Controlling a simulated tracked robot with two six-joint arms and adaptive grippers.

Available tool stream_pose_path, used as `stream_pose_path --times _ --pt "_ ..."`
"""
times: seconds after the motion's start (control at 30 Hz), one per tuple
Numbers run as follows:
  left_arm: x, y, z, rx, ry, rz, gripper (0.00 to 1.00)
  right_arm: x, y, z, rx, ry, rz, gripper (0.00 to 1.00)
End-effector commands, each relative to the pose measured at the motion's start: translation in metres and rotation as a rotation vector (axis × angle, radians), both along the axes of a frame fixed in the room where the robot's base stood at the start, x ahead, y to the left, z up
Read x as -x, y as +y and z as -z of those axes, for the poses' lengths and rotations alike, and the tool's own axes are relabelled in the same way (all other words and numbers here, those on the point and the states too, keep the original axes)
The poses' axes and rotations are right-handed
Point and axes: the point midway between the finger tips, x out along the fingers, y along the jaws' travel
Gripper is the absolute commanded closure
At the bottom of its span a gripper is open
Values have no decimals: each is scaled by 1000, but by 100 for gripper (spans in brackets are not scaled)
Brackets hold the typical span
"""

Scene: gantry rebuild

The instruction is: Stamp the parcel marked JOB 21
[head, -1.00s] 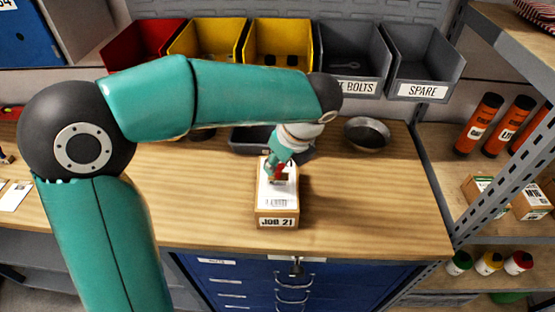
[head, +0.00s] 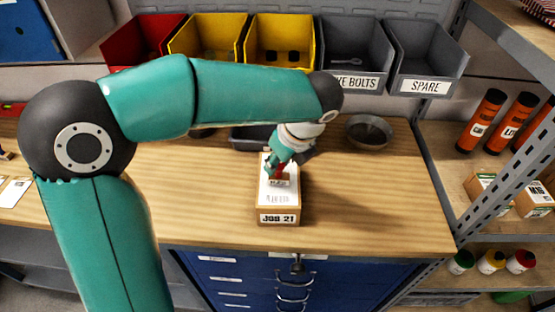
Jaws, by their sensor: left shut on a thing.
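The parcel marked JOB 21 (head: 278,217) is a brown box with a white label on top, standing near the front of the wooden bench. My left gripper (head: 278,168) is shut on a small stamp (head: 280,182) with a reddish handle and a wooden block. The stamp is over the middle of the parcel's top, with its block low against the white label. I cannot tell if it touches. The arm hides part of the fingers and of the parcel's far end. My right gripper is not in view.
A dark tray (head: 247,139) lies behind the parcel, partly hidden by my arm. A round metal bowl (head: 369,131) stands to its right. Red, yellow and grey bins (head: 430,58) line the back. A grey shelf rack (head: 500,190) bounds the right. The bench right of the parcel is clear.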

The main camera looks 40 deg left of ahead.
Motion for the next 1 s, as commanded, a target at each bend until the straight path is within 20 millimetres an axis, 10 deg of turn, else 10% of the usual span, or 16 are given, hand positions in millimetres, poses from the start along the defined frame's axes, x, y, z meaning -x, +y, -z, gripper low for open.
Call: stream_pose_path --times 1.0 --pt "0 -1 8 0 1 2 93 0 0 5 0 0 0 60"
